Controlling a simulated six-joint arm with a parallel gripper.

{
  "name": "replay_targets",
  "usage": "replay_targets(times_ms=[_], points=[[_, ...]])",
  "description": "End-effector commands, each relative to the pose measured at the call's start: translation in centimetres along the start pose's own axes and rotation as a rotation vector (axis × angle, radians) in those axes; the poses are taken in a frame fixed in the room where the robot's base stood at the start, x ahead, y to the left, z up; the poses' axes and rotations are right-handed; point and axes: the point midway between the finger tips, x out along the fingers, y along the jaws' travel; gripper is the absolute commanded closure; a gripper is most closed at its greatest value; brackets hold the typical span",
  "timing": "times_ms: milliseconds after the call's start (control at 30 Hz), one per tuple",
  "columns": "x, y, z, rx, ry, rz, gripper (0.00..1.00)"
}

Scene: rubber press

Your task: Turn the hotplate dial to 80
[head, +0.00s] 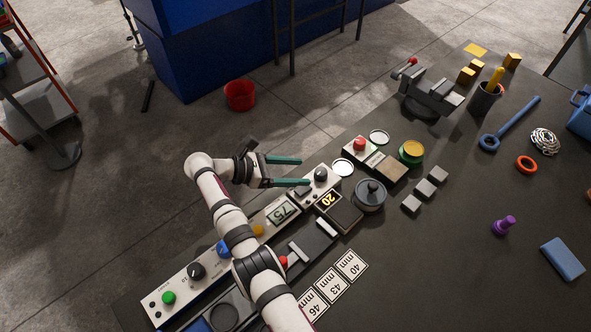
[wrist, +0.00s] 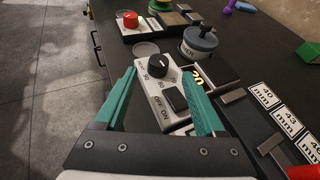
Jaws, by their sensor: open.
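The hotplate dial (head: 320,174) is a black knob on a pale control box. It also shows in the wrist view (wrist: 158,64), with printed numbers around it; its exact setting is too small to read. A black on/off switch (wrist: 174,99) sits in front of it. The hotplate display (head: 327,199) glows orange and reads 20. The dark hotplate (head: 343,213) lies beside the box. My gripper (head: 304,171) is open and empty, its green fingers pointing at the dial from the left. In the wrist view (wrist: 158,78) the dial appears between and just beyond the fingertips; contact is not visible.
A grey lidded pot (head: 369,194) stands right of the hotplate. A red-button box (head: 360,147) lies beyond the dial. A box with a display reading 75 (head: 281,212) lies nearer. Number cards (head: 350,265) lie in front. The table's left edge runs close by.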

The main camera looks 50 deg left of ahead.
Motion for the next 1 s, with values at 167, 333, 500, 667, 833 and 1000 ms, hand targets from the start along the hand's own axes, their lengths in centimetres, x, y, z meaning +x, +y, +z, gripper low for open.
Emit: replay_targets(times_ms=[167, 333, 500, 667, 833, 1000], points=[[-0.7, 0.4, 0.2, -0.003, -0.016, 0.022, 0.28], [-4.5, 0.6, 1.0, -0.014, -0.074, 0.177, 0.28], [-6.9, -2.8, 0.7, -0.026, -0.042, 0.323, 0.28], [-7.2, -5.3, 0.3, -0.027, -0.004, 0.371, 0.28], [-4.6, -4.7, 0.2, -0.027, 0.000, 0.370, 0.28], [0.2, -2.9, 0.2, -0.027, -0.001, 0.368, 0.28]])
